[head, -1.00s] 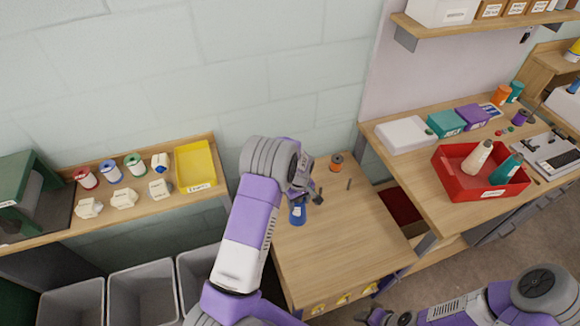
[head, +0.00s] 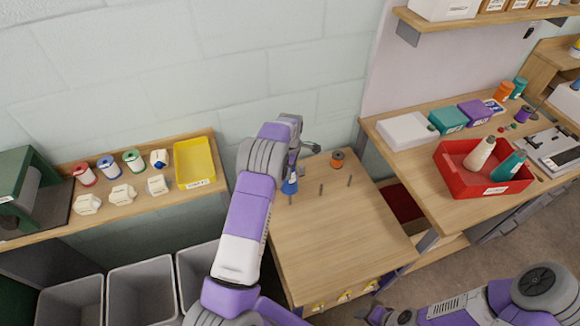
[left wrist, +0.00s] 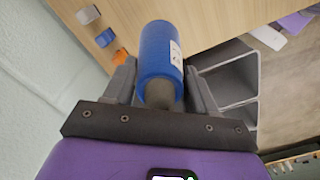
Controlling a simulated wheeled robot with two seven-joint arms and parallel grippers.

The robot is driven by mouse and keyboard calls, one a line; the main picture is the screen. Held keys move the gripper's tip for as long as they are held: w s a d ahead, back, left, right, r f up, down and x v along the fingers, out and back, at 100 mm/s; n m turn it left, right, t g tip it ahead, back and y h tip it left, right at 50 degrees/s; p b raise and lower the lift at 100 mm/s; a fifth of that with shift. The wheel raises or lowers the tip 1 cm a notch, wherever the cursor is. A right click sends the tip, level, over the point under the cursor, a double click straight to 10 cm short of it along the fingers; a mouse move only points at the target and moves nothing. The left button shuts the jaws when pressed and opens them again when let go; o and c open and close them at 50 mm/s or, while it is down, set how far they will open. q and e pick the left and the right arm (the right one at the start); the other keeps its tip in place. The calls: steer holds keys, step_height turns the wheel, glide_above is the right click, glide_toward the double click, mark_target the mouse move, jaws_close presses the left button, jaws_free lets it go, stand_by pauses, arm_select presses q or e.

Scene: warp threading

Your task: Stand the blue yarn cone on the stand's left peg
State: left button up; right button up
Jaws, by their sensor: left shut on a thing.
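The blue yarn cone (head: 289,187) is in my left gripper (head: 293,172), near the left edge of the wooden stand top (head: 330,240). In the left wrist view the blue cone (left wrist: 160,52) sits between the two fingers (left wrist: 157,88), with its grey-brown tip toward the wrist. The left peg (head: 290,199) shows just below the cone in the head view; I cannot tell the gap between them. The middle peg (head: 321,188) and right peg (head: 349,181) are bare. My right gripper (head: 380,315) is at the bottom edge, its jaws unclear.
An orange spool (head: 337,159) stands at the back of the stand top. A shelf with small spools and a yellow tray (head: 194,162) is at the left, grey bins (head: 142,294) below. The stand's front is clear.

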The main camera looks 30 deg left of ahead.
arm_select(q)
steer(key=shift+f+b, duration=3.15)
steer(key=shift+f, duration=1.85)
steer(key=shift+f+b, duration=0.5)
steer(key=shift+f, duration=0.15)
steer(key=o, duration=1)
